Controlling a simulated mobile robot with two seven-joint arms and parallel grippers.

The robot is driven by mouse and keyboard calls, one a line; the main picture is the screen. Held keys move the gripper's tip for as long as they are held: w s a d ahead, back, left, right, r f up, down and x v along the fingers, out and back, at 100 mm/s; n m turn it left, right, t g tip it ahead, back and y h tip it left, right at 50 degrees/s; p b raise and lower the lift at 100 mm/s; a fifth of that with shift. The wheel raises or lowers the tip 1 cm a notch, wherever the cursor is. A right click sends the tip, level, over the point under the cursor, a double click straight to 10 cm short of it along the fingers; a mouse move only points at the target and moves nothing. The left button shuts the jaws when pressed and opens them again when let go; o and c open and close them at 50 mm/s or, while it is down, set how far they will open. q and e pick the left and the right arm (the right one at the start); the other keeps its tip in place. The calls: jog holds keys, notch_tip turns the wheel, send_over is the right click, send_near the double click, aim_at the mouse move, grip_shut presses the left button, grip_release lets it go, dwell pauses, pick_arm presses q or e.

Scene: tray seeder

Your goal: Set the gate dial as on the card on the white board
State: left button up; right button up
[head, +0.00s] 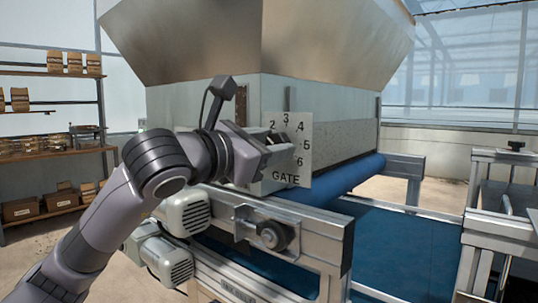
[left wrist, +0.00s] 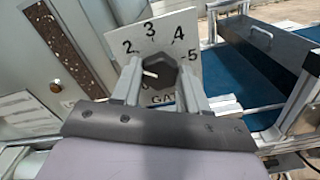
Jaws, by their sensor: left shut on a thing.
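The gate dial has a white plate (head: 297,168) on the side of the seeder, with numbers and the word GATE. In the left wrist view the plate (left wrist: 188,22) shows 2, 3, 4 and 5; its lower left is hidden by my gripper. The dark hexagonal knob (left wrist: 169,72) at its middle has a white pointer mark on its left side, pointing left, below the 2. My left gripper (head: 277,140) is at the dial, its two fingers shut on either side of the knob. The card and the white board are not in view. My right gripper is not in view.
The large metal hopper (head: 330,35) stands above the dial. A blue conveyor belt (head: 400,240) and its metal frame (head: 325,225) run below and to the right. Grey motors (head: 187,212) sit under my left arm. Shelves with boxes (head: 50,112) stand at the far left.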

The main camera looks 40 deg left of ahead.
pick_arm(q)
jog(key=m+b, duration=0.2)
jog(key=m, duration=0.8)
jog(key=shift+d+f, duration=0.1)
jog(key=shift+m, duration=0.3)
dwell(0.3)
jog(key=o, duration=1.1)
jog(key=shift+c, duration=0.2)
jog(key=shift+s, duration=0.1)
jog(key=s, duration=0.7)
jog(key=shift+a+b, duration=0.3)
jog(key=shift+b, duration=0.15)
